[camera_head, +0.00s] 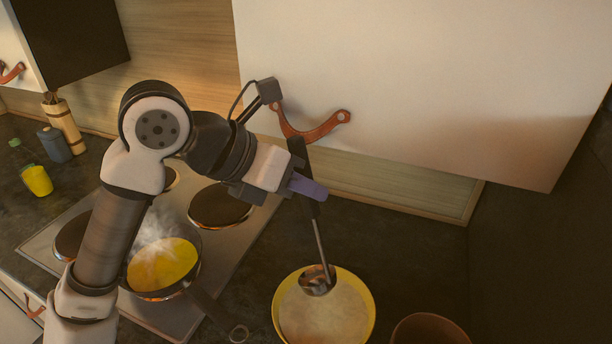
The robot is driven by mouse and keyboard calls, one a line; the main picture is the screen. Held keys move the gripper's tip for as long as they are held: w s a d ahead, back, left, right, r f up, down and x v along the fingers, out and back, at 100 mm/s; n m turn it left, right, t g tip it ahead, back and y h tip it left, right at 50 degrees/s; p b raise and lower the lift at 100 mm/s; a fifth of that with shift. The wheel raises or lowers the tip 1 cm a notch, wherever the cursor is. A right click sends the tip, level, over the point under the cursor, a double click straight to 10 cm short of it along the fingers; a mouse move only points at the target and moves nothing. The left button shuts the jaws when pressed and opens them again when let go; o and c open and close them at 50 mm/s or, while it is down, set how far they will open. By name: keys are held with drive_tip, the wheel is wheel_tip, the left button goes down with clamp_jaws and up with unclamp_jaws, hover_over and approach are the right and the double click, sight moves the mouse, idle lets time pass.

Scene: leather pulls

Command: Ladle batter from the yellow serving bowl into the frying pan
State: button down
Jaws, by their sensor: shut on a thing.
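My gripper (304,178) is shut on the handle of the ladle (319,245), which hangs down with its dark handle at the top. The ladle's metal cup (317,281) is over the back part of the yellow serving bowl (374,300). I cannot tell whether the cup touches the pale batter (325,312) in the bowl or what it holds. The frying pan (199,268) is on the stove to the left, with a yellow layer (163,264) in it and steam rising. My arm hides part of the pan's left side.
The stove (245,245) has several dark burners. A brown bowl (428,330) stands right of the yellow bowl. A white cabinet (420,90) with a leather pull (318,131) hangs close behind my gripper. A bottle with yellow contents (37,180) and a blue-grey jar (55,145) stand far left.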

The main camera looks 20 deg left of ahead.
sight(322, 248)
wheel_tip(322, 248, down, 4)
drive_tip(key=shift+f+b, duration=0.15)
drive_tip(key=shift+b, duration=0.9)
wheel_tip(322, 248, down, 5)
drive_tip(key=b, duration=0.6)
drive_tip(key=shift+s+d+m+t+y+b, duration=0.15)
drive_tip(key=shift+s+d+y+b, duration=0.15)
drive_tip(key=shift+d+b, duration=0.25)
drive_tip(key=shift+s+d+m+t+y+b, duration=0.25)
drive_tip(key=shift+d+b, duration=0.2)
drive_tip(key=shift+d, duration=0.15)
drive_tip(key=shift+s+d+m+t+y+b, duration=0.1)
drive_tip(key=shift+s+d+y+b, duration=0.2)
drive_tip(key=shift+d+b, duration=0.25)
drive_tip(key=s+d, duration=0.1)
drive_tip(key=s+d+m+t+y+b, duration=0.1)
drive_tip(key=d, duration=0.1)
drive_tip(key=d+y+b, duration=0.1)
drive_tip(key=d, duration=0.1)
drive_tip(key=shift+s+d+m+y, duration=0.1)
drive_tip(key=shift+s+m+y, duration=0.15)
drive_tip(key=shift+s+m, duration=0.15)
drive_tip(key=shift+r, duration=0.2)
